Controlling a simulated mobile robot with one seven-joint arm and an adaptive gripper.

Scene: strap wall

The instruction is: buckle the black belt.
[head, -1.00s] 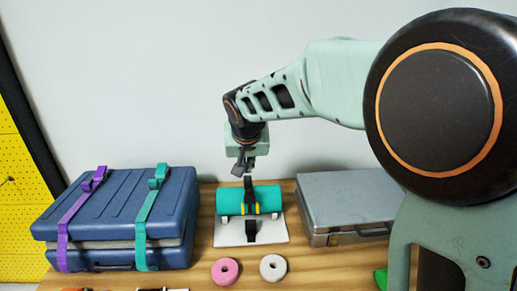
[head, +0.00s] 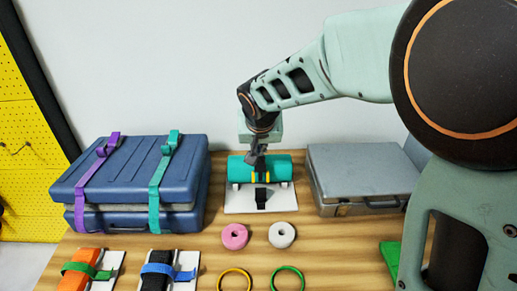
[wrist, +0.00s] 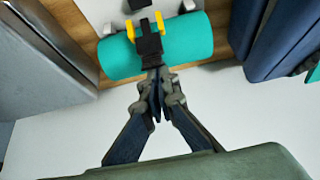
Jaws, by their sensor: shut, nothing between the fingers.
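The black belt (head: 261,199) runs over a teal roll (head: 280,167) on a white board (head: 235,205), with its front end hanging down onto the board. Two yellow pieces flank the belt on the roll. In the wrist view the belt (wrist: 150,46) crosses the teal roll (wrist: 115,58) between the yellow pieces (wrist: 131,30). My gripper (head: 256,156) is just above and behind the roll. In the wrist view its fingertips (wrist: 158,88) are shut together beside the belt's rear end, empty. I cannot tell whether they touch it. The gripper hides part of the belt in the head view.
A blue case (head: 130,180) with purple and teal straps stands left. A grey case (head: 360,180) stands right. Two strapped blocks are front left. A wall stands behind.

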